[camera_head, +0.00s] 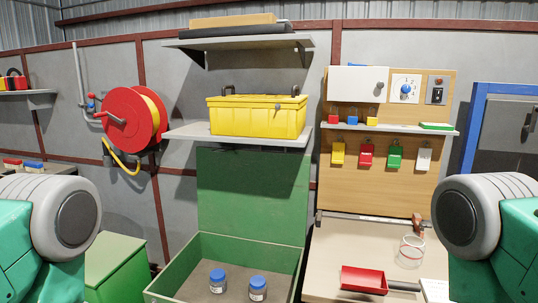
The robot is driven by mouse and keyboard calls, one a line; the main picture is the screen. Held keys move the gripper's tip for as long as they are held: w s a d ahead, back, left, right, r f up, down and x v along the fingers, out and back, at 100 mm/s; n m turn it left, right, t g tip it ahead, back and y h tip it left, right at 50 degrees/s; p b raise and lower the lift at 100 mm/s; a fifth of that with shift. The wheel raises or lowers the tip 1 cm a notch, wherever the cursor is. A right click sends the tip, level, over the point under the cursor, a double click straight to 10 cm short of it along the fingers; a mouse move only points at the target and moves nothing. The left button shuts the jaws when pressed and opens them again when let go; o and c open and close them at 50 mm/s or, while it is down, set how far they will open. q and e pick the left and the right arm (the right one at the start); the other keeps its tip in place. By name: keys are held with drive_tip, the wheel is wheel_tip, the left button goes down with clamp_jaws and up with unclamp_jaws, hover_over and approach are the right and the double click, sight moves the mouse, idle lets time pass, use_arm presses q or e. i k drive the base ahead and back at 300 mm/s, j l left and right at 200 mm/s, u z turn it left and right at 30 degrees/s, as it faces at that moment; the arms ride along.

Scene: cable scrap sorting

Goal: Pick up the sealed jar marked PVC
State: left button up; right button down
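Two small clear jars with blue lids stand upright inside an open green metal chest. The left jar (218,285) is a little farther back than the right jar (258,292). Each has a pale label, but the print is too small to read, so I cannot tell which is marked PVC. The chest (173,276) has its lid (252,195) raised against the wall. Teal and grey links of my arms show at both side edges. Neither gripper is in view.
A yellow toolbox (257,117) sits on a shelf above the chest. At right, a bench (328,250) holds a red scoop (363,281) and a clear glass vessel (410,251). A red hose reel (128,120) hangs at left. The space above the jars is open.

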sight(217, 281)
drive_tip(key=z, duration=1.35)
drive_tip(key=k+j+u, duration=0.3)
drive_tip(key=j, duration=0.35)
drive_tip(key=j+u, duration=0.25)
drive_tip(key=j, duration=0.35)
drive_tip(key=k+j+u, duration=0.1)
drive_tip(key=j+u, duration=0.2)
drive_tip(key=j, duration=0.4)
